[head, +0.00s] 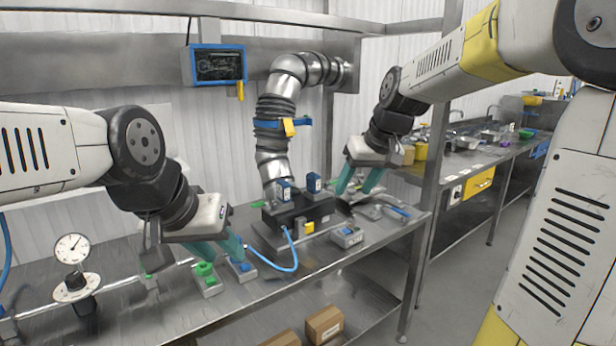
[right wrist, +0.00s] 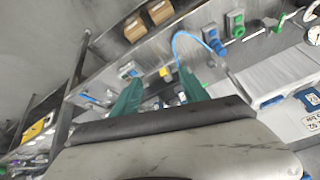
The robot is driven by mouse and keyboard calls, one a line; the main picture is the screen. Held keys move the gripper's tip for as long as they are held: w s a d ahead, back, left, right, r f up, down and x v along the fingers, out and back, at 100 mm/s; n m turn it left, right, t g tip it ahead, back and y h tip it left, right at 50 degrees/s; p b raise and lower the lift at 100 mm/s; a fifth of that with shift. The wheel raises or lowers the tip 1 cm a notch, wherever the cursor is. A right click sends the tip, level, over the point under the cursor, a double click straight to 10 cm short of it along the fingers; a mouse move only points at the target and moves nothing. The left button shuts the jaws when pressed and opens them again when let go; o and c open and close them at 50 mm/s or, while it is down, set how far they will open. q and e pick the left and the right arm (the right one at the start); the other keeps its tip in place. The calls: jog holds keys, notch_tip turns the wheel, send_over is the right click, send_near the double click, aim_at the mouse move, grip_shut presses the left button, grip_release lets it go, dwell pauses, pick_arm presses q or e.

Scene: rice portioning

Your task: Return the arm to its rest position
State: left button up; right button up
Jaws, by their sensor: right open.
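My right gripper (head: 358,184) hangs over the far right part of the steel bench, its two teal fingers apart with nothing seen between them. The right wrist view shows the same open gripper (right wrist: 158,88) with bench fittings beyond it. My left gripper (head: 218,250) is above the near part of the bench, beside a green-topped block. Its teal fingers look spread, and I see nothing held. Whether its tips touch the bench fittings cannot be told.
The steel bench (head: 135,322) carries a dial gauge (head: 72,249), a green-topped block (head: 206,277), a blue hose (head: 277,268) and a black manifold (head: 300,209). A silver duct (head: 272,168) rises behind. A steel post (head: 436,130) stands right of my right gripper. Cardboard boxes (head: 324,325) sit below.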

jog(key=s+d+f+m, duration=0.1)
jog(key=s, duration=1)
jog(key=s+d+f+m+t, duration=0.1)
jog(key=s+d, duration=0.1)
jog(key=s, duration=0.8)
jog(key=shift+s+d+f+m+h, duration=0.15)
jog(key=shift+s+f+m+h, duration=0.15)
jog(key=shift+s+m, duration=0.1)
jog(key=shift+r, duration=0.1)
dwell(1.0)
